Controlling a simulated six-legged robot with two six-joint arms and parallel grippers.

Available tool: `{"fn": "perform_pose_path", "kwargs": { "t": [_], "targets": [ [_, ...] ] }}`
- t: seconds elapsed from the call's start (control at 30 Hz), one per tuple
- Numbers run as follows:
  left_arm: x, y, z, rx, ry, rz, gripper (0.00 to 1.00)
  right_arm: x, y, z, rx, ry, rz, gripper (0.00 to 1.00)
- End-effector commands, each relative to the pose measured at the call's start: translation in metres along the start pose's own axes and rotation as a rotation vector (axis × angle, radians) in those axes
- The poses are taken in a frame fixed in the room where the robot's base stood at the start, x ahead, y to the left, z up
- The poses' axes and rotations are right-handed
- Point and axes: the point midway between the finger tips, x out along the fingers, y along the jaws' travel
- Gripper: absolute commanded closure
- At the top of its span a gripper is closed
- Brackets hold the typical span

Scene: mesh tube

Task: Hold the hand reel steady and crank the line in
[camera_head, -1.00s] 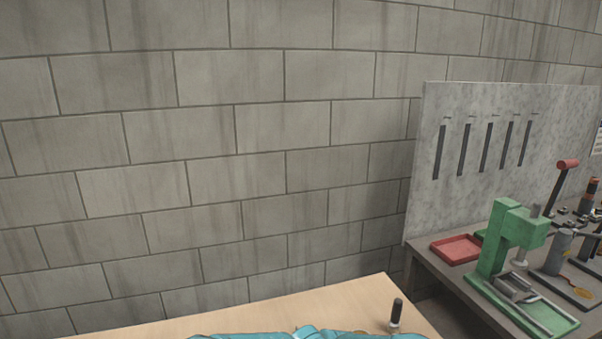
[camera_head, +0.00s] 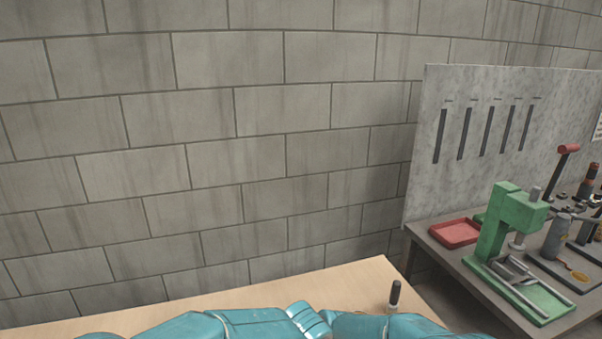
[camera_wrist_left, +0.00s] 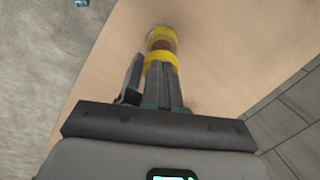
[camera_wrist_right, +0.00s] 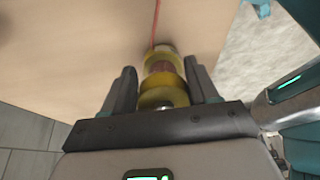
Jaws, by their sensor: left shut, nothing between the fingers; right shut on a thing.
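The hand reel (camera_wrist_right: 163,82) has yellow rims with a reddish line wound on its core, and shows between my right fingers in the right wrist view. My right gripper (camera_wrist_right: 160,68) is shut on it. A thin red line (camera_wrist_right: 156,22) runs from the reel toward the top of that view. In the left wrist view the reel (camera_wrist_left: 160,52) is just beyond the fingertips of my left gripper (camera_wrist_left: 150,65). The left gripper is shut and empty; whether it touches the reel I cannot tell. The crank is not clearly visible. Neither gripper shows in the head view.
A wooden table (camera_head: 345,280) lies in front of a block wall. A black upright post (camera_head: 394,293) stands near its right edge. At the right, a grey bench holds a green press (camera_head: 508,225) and a red tray (camera_head: 455,233). My teal arms cover the near table.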

Motion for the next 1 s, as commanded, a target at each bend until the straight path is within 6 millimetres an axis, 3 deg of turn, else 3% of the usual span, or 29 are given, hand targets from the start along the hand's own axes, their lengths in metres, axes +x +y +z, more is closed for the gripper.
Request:
{"fn": "perform_pose_path", "kwargs": {
  "t": [1.0],
  "targets": [
    [0.001,-0.024,-0.003,0.0,0.0,0.0,1.0,0.0,0.0,0.0,0.0,0.0,0.001,0.76]
  ]
}}
